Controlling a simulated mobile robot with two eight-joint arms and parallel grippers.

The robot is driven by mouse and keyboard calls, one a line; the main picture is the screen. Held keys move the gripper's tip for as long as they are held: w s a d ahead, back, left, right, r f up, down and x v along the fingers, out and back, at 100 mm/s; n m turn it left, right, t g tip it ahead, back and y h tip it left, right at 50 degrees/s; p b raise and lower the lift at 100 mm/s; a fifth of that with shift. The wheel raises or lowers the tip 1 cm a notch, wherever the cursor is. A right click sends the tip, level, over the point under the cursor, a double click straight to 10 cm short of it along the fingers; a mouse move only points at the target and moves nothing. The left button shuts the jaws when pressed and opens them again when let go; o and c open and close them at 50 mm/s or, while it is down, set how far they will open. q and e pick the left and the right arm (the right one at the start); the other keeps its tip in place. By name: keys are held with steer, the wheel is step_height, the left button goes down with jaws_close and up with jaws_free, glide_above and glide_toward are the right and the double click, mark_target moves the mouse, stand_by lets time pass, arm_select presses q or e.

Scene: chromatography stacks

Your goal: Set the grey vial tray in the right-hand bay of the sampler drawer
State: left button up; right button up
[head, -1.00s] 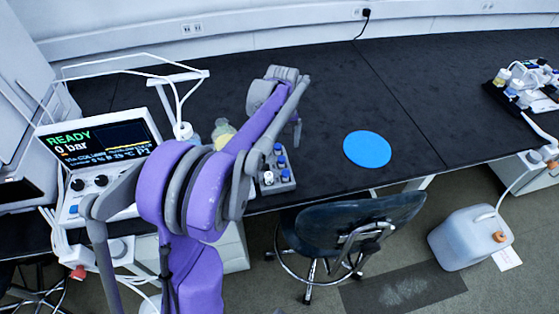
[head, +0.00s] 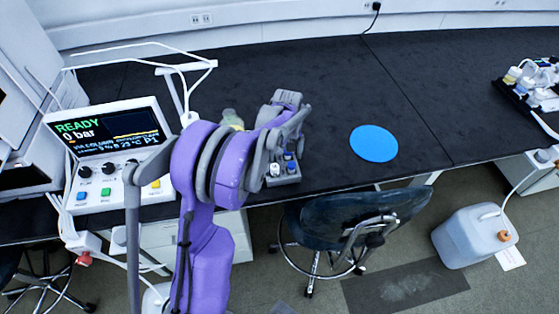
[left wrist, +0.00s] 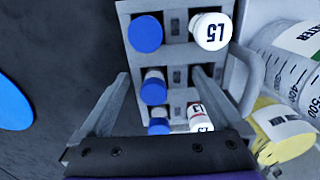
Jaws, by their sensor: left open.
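The grey vial tray (head: 286,181) stands on the dark bench near its front edge. It holds several vials with blue and white caps. My left gripper (head: 297,138) is open just above the tray's far part in the head view. In the wrist view its two fingers (left wrist: 160,74) stand apart over the tray; whether they touch it I cannot tell. My purple arm hides part of the bench. The drawer's bays are not identifiable, and my right gripper is not in view.
A control panel (head: 107,145) reading READY stands at left, with white tubing above. A yellow-capped bottle (left wrist: 283,132) lies close to the tray's right in the wrist view. A blue disc (head: 374,143) lies on open bench to the right. A chair (head: 345,222) stands in front.

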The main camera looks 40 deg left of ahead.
arm_select(q)
steer(key=c, duration=1.5)
